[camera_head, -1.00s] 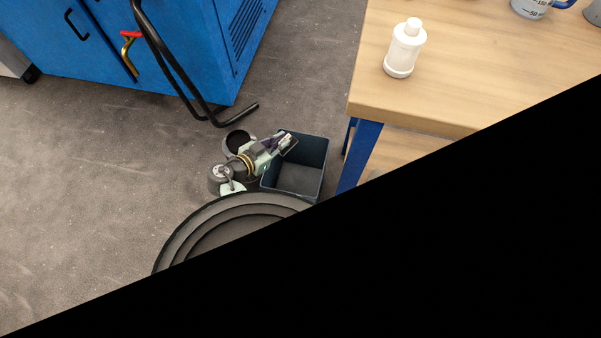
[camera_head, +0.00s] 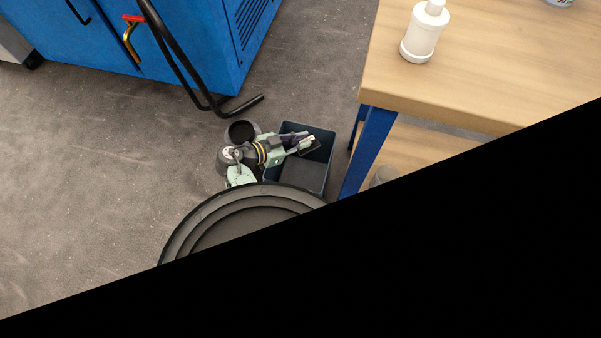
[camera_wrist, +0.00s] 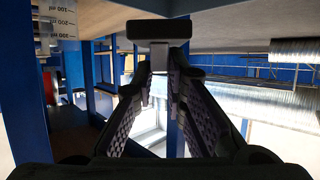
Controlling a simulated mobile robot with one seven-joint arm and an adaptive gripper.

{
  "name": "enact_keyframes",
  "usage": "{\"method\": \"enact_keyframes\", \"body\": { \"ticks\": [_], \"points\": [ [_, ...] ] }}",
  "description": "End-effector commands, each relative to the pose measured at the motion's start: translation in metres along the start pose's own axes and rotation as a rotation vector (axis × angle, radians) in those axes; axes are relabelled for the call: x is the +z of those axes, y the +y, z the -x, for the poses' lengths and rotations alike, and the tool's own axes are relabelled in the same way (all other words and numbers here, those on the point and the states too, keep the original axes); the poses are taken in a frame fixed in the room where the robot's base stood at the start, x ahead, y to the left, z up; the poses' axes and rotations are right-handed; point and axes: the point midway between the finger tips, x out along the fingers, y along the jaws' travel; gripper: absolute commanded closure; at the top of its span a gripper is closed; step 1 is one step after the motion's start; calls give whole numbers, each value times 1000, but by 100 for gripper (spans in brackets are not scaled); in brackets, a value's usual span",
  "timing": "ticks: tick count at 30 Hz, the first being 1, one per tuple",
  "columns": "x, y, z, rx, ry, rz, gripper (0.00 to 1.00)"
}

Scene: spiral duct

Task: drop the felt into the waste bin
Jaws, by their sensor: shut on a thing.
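The waste bin (camera_head: 304,175) is a dark blue-grey open box on the floor beside the bench leg in the head view. Its inside looks bare where I can see it. My gripper (camera_head: 308,142) reaches from the left over the bin opening. It is shut on a small dark flat piece, the felt (camera_head: 312,150), at the fingertips. In the wrist view my gripper (camera_wrist: 158,88) shows two dark textured fingers closing together.
A wooden bench (camera_head: 470,80) with blue legs (camera_head: 370,150) stands right of the bin and carries a white bottle (camera_head: 425,32). A blue cabinet (camera_head: 190,45) and a black tubular handle (camera_head: 180,65) are behind. Grey floor is clear on the left.

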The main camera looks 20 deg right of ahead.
Motion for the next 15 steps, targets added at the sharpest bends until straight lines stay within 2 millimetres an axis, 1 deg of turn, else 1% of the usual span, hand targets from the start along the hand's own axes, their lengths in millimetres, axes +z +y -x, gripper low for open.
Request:
{"method": "enact_keyframes", "body": {
  "ticks": [6,7,15],
  "points": [
    [0,0,0,-1,0,0,100],
    [0,0,0,-1,0,0,86],
    [0,0,0,-1,0,0,68]
  ]
}}
